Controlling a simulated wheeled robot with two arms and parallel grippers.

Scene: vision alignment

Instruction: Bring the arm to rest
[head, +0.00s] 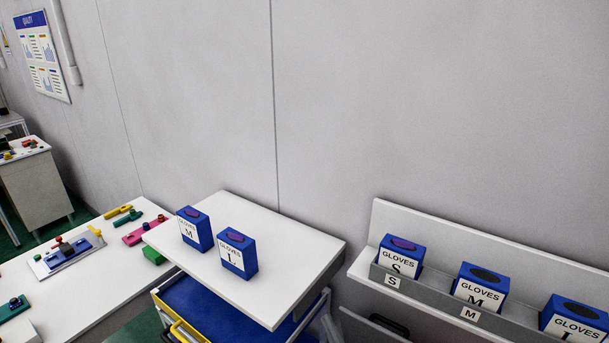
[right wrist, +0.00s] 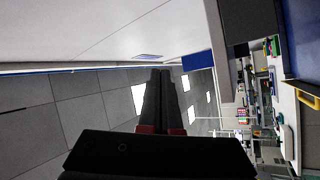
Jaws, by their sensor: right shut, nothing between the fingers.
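My right gripper (right wrist: 160,72) shows in the right wrist view. Its two dark fingers lie together, shut with nothing between them. It is in free space, with wall and ceiling panels behind it, and touches nothing that I can see. In the head view I make out neither gripper clearly. My left gripper is in neither view.
Blue glove boxes M (head: 194,229) and L (head: 237,254) stand on a white cart top (head: 283,288). Boxes S (head: 401,257), M (head: 481,287) and L (head: 575,318) stand in a labelled rack at right. A worktable (head: 92,292) with coloured parts is at left.

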